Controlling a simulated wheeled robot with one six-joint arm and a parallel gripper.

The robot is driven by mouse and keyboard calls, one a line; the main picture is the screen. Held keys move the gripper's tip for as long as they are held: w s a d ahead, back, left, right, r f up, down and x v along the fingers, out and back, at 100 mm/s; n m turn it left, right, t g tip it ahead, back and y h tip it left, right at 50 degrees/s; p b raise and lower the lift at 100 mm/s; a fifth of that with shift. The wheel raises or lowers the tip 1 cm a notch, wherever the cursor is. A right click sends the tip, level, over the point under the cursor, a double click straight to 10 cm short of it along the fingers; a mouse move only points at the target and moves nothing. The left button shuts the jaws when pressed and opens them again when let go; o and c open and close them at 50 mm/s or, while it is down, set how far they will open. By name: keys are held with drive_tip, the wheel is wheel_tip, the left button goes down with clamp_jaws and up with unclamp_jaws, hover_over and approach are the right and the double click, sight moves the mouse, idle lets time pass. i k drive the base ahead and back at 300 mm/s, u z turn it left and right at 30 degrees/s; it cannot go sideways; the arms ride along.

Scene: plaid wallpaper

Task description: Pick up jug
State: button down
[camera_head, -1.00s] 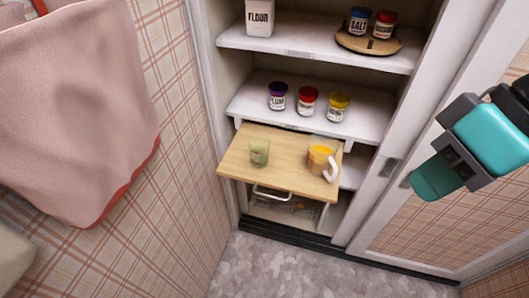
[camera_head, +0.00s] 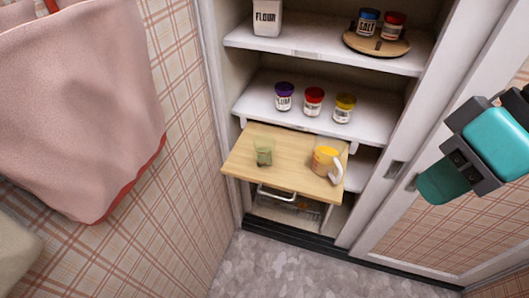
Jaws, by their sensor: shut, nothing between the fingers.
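The jug (camera_head: 324,161) is see-through with orange contents and a pale handle on its right side. It stands upright on the right part of a wooden pull-out board (camera_head: 285,182) in the cupboard. My gripper (camera_head: 438,184) is at the right of the view, in front of the plaid door, apart from the jug and well to its right. It is shut and empty; its teal end points down and left.
A green glass (camera_head: 263,151) stands left of the jug on the board. Several jars, including a yellow-lidded one (camera_head: 344,108), stand on the shelf above. A wire basket (camera_head: 290,203) is below. A pink cloth (camera_head: 80,110) hangs at left. The grey floor (camera_head: 290,268) is clear.

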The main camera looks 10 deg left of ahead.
sight(328, 149)
drive_tip(key=k, duration=1)
drive_tip(key=u, duration=0.6)
drive_tip(key=i, duration=1.6)
drive_tip(key=z, duration=0.9)
